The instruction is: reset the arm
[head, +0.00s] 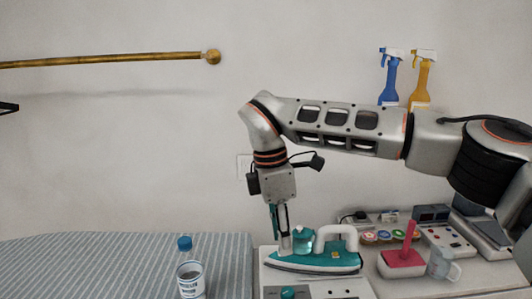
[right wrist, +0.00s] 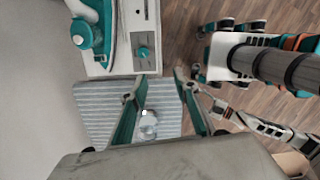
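My right arm comes in from the right in the head view, bent down at the wrist. Its gripper (head: 282,243) points down by the back of the teal and white iron (head: 318,258); contact cannot be told. In the right wrist view the right gripper's two fingers (right wrist: 160,78) are spread apart with nothing held between the tips. The iron (right wrist: 106,35) shows there at upper left. An arm of mine (right wrist: 268,130) at the right of that view seems to be the left one; its gripper end is small and unclear.
The striped board (head: 110,262) holds a labelled clear container (head: 190,284) and a blue cap (head: 185,243). Right of the iron are a pink-handled item (head: 403,258), a clear cup (head: 440,264) and several small items. Blue (head: 389,82) and yellow (head: 423,80) spray bottles stand behind my arm.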

